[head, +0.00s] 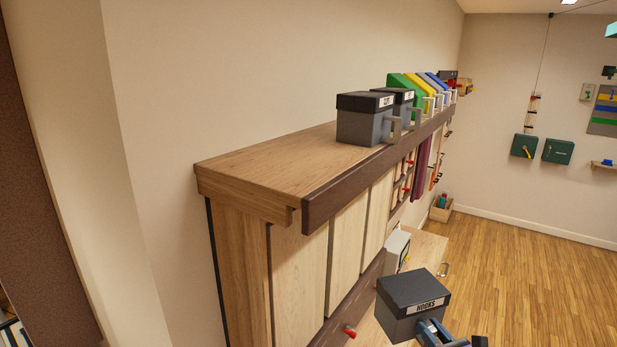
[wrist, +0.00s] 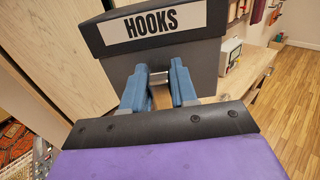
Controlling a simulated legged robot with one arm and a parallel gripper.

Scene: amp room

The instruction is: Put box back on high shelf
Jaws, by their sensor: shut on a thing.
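A dark grey box labelled HOOKS (head: 408,312) is held in front of the cabinet, lower than the shelf top. My gripper (head: 432,332) is shut on its handle. In the wrist view the HOOKS box (wrist: 225,65) fills the top, and the blue fingers of my gripper (wrist: 158,85) close around the metal handle. The high wooden shelf (head: 270,165) has a dark front edge. Its near left part is bare. Two similar grey boxes (head: 362,127) stand farther along it with handles facing out.
Green, yellow and blue holders (head: 420,92) stand beyond the grey boxes on the shelf. Cabinet doors (head: 297,275) lie under the shelf lip. A lower wooden bench (head: 425,250) bears a pale box (head: 397,250). A red knob (head: 349,331) sticks out below. Floor (head: 530,265) is clear at right.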

